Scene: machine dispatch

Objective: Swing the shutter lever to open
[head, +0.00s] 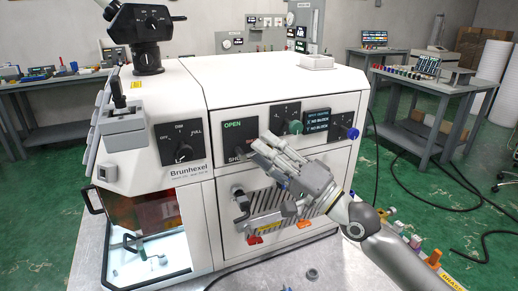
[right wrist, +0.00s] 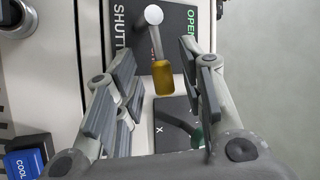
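The shutter panel (head: 232,128) on the machine's front has a green OPEN label at the top; its lower lettering is partly hidden behind my right gripper (head: 268,152). In the right wrist view the shutter lever (right wrist: 163,78) has a white round knob, a metal rod and a yellow end piece. It lies between the OPEN lettering on the right and the SHUTTER lettering on the left. My right gripper (right wrist: 163,92) is open, with its fingers on either side of the lever and visible gaps to it. The head view hides the lever. My left gripper is not in view.
Beside the shutter panel is another panel with a green knob (head: 296,127), then a small screen (head: 317,121) and a blue knob (head: 352,133). A dial panel (head: 181,142) is to the left.

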